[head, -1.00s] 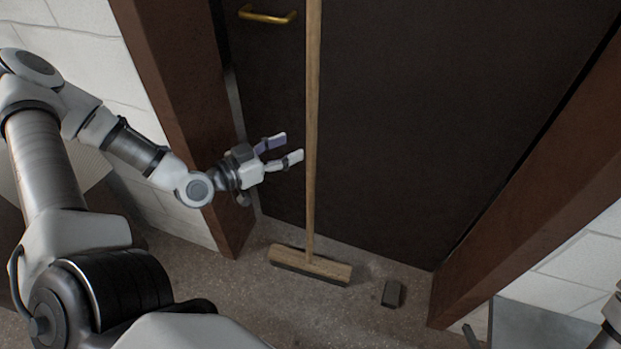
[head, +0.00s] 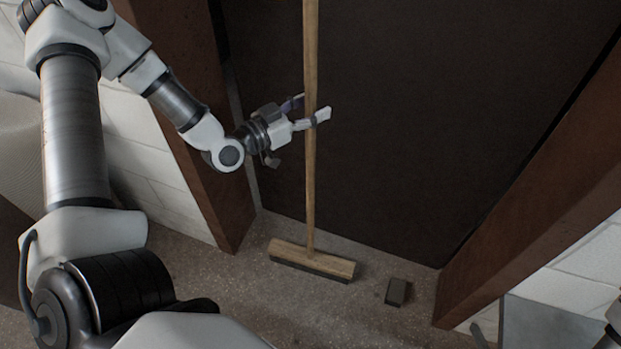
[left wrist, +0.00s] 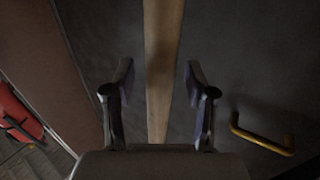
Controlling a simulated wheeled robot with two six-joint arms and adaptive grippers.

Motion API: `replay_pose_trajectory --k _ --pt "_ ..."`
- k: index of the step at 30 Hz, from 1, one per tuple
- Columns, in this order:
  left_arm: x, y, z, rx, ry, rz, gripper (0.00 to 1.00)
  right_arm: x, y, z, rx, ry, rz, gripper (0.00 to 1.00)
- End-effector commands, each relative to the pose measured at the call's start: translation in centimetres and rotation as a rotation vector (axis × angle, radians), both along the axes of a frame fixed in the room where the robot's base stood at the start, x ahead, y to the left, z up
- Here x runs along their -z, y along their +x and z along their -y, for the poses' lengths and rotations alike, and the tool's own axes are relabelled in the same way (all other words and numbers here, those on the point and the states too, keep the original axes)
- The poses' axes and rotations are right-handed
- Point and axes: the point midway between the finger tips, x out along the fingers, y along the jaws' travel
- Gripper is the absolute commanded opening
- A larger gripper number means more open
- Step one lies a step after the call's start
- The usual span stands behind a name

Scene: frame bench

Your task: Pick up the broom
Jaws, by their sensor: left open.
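The broom (head: 311,180) stands upright against the dark door, its wooden head (head: 312,261) on the floor and its long handle running up out of the head view. My left gripper (head: 311,110) is open around the handle, one finger in front of it and the other partly hidden behind it. In the left wrist view the handle (left wrist: 162,70) runs between the two open fingers (left wrist: 160,85), with a gap on each side. Only a bit of my right arm shows at the lower right edge of the head view; its gripper is out of view.
A dark door (head: 430,130) stands behind the broom, between brown frame posts (head: 190,130). A small dark block (head: 397,291) lies on the floor right of the broom head. In the left wrist view a brass door handle (left wrist: 262,135) is at right and a red object (left wrist: 18,112) at left.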

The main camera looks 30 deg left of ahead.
Motion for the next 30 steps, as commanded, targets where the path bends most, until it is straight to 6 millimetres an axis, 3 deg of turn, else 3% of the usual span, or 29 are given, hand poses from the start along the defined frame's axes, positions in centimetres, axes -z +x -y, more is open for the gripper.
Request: replay_pose_trajectory --k 2,6,7,20,30 --pt "0.0 0.0 0.0 0.0 0.0 0.0 0.52 0.0 0.0 0.0 0.0 0.0 0.0 0.4" --pt "0.0 0.0 0.0 0.001 0.0 0.0 0.03 0.0 0.0 0.0 0.0 0.0 0.0 0.4" --pt "0.0 0.0 0.0 0.001 0.0 0.0 0.0 0.0 0.0 0.0 0.0 0.0 0.0 0.4" --pt "-0.4 0.0 0.0 0.0 0.0 0.003 0.0 -0.2 0.0 0.0 0.0 0.0 0.0 0.4" --pt "-2.9 0.0 0.0 0.0 0.001 0.004 0.0 -1.1 0.0 0.0 0.0 0.0 0.0 0.4"
